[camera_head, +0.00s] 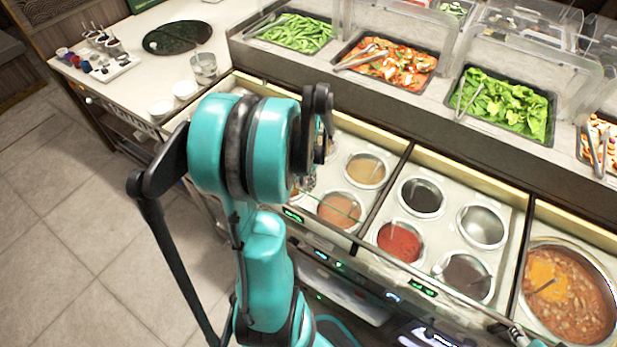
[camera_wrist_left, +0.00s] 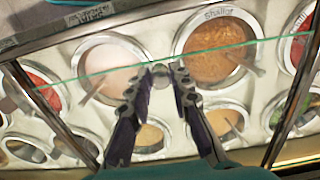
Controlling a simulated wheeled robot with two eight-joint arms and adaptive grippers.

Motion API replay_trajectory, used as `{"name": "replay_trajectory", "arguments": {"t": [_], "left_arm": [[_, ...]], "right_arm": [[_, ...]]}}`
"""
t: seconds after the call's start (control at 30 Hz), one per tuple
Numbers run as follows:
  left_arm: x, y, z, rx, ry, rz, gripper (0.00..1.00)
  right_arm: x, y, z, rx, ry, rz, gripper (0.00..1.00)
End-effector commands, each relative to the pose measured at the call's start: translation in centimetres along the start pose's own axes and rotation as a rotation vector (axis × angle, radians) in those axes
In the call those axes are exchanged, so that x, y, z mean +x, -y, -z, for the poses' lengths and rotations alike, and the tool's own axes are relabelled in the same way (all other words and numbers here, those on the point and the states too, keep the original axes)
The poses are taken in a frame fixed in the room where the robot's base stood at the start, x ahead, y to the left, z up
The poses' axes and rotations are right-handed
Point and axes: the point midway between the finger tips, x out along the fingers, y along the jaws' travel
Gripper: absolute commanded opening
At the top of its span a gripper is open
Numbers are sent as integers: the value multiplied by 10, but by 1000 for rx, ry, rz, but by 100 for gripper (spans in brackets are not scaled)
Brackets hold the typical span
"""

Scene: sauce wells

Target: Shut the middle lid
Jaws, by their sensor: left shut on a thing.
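In the left wrist view my left gripper (camera_wrist_left: 160,78) has its two dark fingers closed around a small round metal knob (camera_wrist_left: 160,70) at the edge of a clear glass lid (camera_wrist_left: 130,72). The lid's edge shows as a thin green line over the sauce wells. In the head view my left arm hides most of this gripper and the lid's knob. Wells with tan sauce (camera_head: 366,170) and orange sauce (camera_head: 338,210) show just right of my arm. A small part of my right arm's end shows at the bottom right edge; its fingers are unclear.
The adjoining section holds a red sauce well (camera_head: 399,242) and an empty-looking metal well (camera_head: 482,226). A large soup pot (camera_head: 570,290) stands at the right. Salad trays (camera_head: 505,100) under clear guards line the back. White bowls (camera_head: 185,90) stand on the left counter.

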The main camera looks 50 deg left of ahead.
Motion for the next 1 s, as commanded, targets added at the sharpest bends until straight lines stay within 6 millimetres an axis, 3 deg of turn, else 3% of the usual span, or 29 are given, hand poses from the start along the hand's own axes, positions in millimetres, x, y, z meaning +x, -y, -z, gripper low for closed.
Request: {"name": "replay_trajectory", "arguments": {"t": [0.2,0.23,0.3,0.67,0.77,1.0], "left_arm": [[0,0,0,0,1,0,0],[0,0,0,0,1,0,25],[0,0,0,0,1,0,42],[-3,0,0,-1,0,0,42],[-14,0,1,-1,0,0,42],[-61,0,0,-1,0,0,42]], "right_arm": [[0,0,0,0,0,0,40],[0,0,0,0,0,0,40],[0,0,0,0,0,0,40],[0,0,0,0,0,0,40],[0,0,0,0,0,0,40],[0,0,0,0,0,0,40]]}}
